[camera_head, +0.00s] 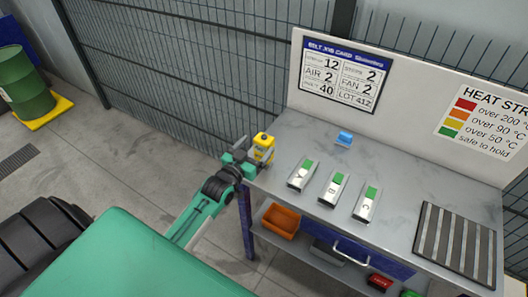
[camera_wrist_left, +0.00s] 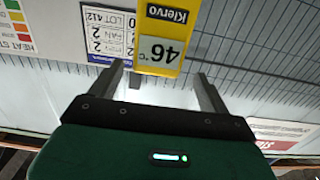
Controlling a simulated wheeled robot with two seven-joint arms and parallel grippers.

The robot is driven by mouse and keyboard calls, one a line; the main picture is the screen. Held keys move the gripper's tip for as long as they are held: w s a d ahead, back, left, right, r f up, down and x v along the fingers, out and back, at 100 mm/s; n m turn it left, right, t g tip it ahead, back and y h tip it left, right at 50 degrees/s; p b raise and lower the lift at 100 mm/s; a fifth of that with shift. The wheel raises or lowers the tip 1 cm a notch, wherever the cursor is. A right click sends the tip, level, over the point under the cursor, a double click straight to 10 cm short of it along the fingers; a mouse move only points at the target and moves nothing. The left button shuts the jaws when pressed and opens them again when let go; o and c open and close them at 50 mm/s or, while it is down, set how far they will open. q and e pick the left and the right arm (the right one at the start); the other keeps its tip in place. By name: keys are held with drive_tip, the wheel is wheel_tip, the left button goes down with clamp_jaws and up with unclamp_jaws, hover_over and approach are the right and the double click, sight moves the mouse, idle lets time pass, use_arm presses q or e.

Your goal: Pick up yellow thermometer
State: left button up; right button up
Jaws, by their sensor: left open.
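The yellow thermometer (camera_head: 263,148) is at the near left corner of the grey table (camera_head: 290,133), partly hidden by my left gripper (camera_head: 243,153). In the left wrist view the yellow thermometer (camera_wrist_left: 162,28) shows upside down, with "Klervo" on a black label and a grey display reading 46 °C. My left gripper (camera_wrist_left: 160,72) is open, with one finger on each side of the thermometer's line. I cannot tell whether the fingers touch it. My right gripper is not in view.
Three silver blocks with green patches (camera_head: 333,189) stand right of the thermometer, and a small blue object (camera_head: 344,138) lies behind. A striped rack (camera_head: 456,245) is at the right. A back panel (camera_head: 400,85) closes the far side. An orange bin (camera_head: 281,221) sits below.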

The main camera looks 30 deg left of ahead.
sight(267, 136)
use_arm(q)
drive_tip(key=shift+w+d, duration=0.1)
drive_tip(key=shift+w, duration=0.5)
drive_tip(key=shift+w+r+p, duration=0.15)
drive_tip(key=shift+w+p, duration=0.3)
drive_tip(key=shift+w, duration=0.1)
drive_tip(key=w, duration=0.1)
drive_tip(key=w+p, duration=0.1)
drive_tip(key=w, duration=0.1)
drive_tip(key=shift+w+d, duration=0.1)
drive_tip(key=shift+d, duration=0.15)
drive_tip(key=shift+w+f+p, duration=0.25)
drive_tip(key=shift+w+p, duration=0.1)
drive_tip(key=shift+w, duration=0.15)
drive_tip(key=c, duration=1.1)
drive_tip(key=shift+c, duration=0.2)
